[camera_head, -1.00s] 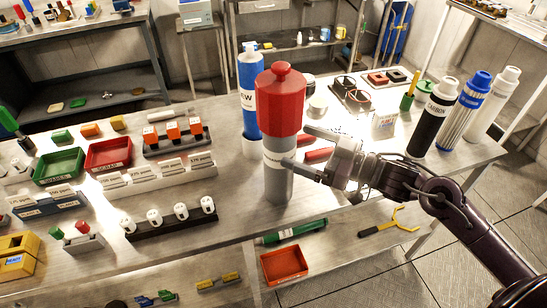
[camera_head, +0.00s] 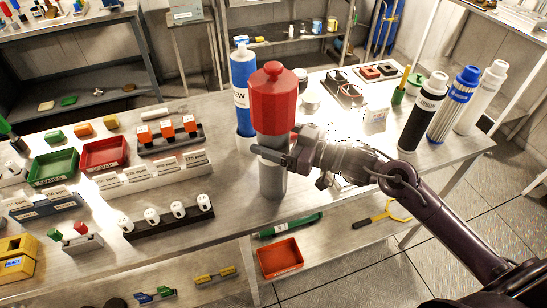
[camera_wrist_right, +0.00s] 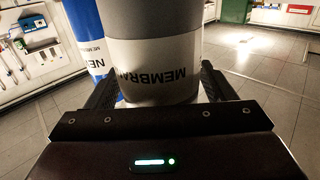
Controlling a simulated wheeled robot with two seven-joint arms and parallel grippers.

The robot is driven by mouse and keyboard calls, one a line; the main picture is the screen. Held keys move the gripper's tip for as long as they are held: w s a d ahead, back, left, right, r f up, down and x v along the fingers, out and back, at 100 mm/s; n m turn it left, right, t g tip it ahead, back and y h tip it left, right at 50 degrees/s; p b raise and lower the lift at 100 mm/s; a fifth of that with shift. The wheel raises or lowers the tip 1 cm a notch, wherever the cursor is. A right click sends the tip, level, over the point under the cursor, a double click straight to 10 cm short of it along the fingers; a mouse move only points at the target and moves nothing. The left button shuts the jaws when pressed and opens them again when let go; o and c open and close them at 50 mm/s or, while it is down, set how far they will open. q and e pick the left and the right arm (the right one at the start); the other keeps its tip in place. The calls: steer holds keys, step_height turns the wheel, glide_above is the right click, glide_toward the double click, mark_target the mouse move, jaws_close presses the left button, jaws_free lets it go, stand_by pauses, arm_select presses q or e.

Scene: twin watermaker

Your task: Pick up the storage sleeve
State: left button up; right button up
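A tall grey cylinder (camera_head: 271,182) with a large red cap (camera_head: 274,100) stands upright on the bench; I take it as the storage sleeve. In the right wrist view the sleeve (camera_wrist_right: 152,52) fills the top middle, and its white label reads "MEMBRA…" upside down. My right gripper (camera_head: 268,160) is at the sleeve below the red cap. In the right wrist view its two fingers (camera_wrist_right: 160,85) stand on either side of the sleeve. I cannot tell whether they press on it. My left gripper is not in view.
A blue cylinder (camera_head: 241,80) labelled "NEW" stands close behind and left of the sleeve. White racks (camera_head: 150,175) and a black holder (camera_head: 168,219) lie to the left. Black (camera_head: 424,112), blue-striped (camera_head: 453,105) and white (camera_head: 482,100) canisters stand at the right. A red tray (camera_head: 280,258) is below.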

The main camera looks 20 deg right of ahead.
steer(key=c, duration=1.1)
steer(key=shift+r, duration=0.1)
